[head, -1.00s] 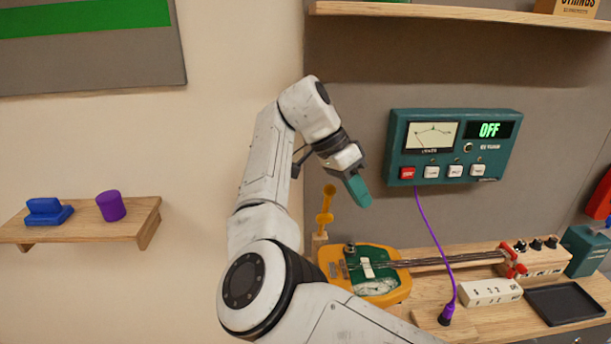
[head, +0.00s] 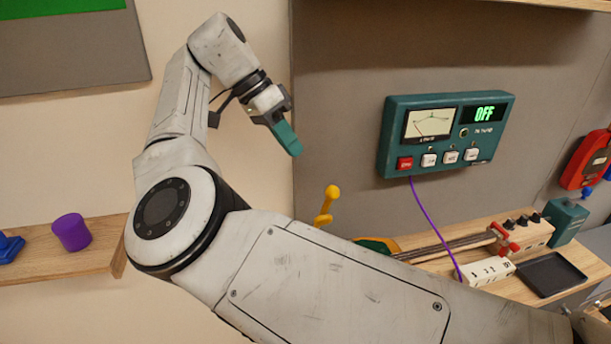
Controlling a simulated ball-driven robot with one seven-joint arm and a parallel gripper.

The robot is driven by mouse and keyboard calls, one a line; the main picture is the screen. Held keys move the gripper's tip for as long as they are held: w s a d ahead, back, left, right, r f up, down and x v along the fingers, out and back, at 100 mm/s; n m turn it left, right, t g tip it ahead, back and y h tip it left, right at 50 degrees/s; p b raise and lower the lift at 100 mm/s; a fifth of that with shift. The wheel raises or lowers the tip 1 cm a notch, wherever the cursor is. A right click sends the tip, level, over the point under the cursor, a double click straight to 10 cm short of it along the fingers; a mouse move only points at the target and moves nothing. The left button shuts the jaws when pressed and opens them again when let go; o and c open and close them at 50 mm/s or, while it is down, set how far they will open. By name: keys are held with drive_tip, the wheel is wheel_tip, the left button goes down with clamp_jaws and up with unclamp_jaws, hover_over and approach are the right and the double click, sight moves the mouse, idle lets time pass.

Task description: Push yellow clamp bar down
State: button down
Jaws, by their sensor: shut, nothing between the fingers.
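The yellow clamp bar (head: 327,205) stands upright with a round knob at its top, left of the middle of the bench. Its lower end is hidden behind my arm. My gripper (head: 291,147) has teal fingertips and is shut with nothing in it. It hangs in the air up and to the left of the clamp bar, apart from it, pointing down and right. The yellow and green instrument body (head: 380,245) beside the bar is mostly hidden by my arm.
A teal meter box (head: 447,135) reading OFF hangs on the wall, with a purple cable (head: 430,225) running down. A white power strip (head: 487,271) and black tray (head: 550,274) lie on the bench. A left shelf holds a purple cylinder (head: 71,232) and a blue object (head: 10,247).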

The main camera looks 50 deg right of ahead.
drive_tip(key=x, duration=1)
drive_tip(key=shift+f, duration=0.1)
idle(0.5)
